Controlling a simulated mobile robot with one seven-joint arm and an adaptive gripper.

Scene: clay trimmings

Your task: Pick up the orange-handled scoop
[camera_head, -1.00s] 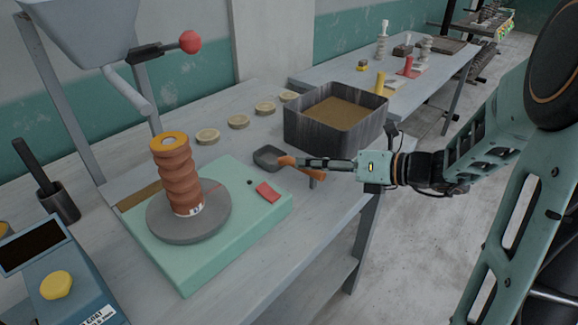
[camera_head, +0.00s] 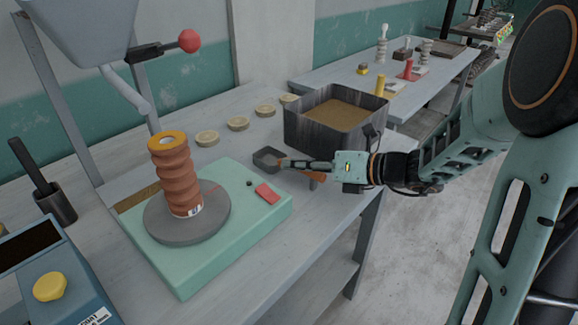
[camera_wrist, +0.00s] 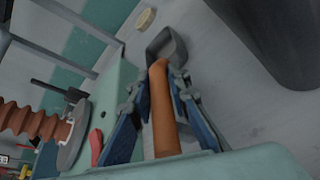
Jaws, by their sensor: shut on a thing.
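The scoop has a dark grey pan (camera_head: 268,158) and an orange handle (camera_head: 315,176). In the head view it is at the bench's front part, between the green turntable base and the metal bin. My gripper (camera_head: 284,163) reaches it from the right. In the wrist view the orange handle (camera_wrist: 163,110) runs between the two blue-padded fingers of my gripper (camera_wrist: 158,88), with the grey pan (camera_wrist: 170,48) beyond the fingertips. My gripper is shut on the scoop. I cannot tell whether the scoop touches the bench.
A metal bin (camera_head: 292,128) of brown material stands just behind my gripper. A green base (camera_head: 265,222) with a grey turntable and a ribbed brown column (camera_head: 178,180) is to the left. Several pale discs (camera_head: 238,124) lie along the back.

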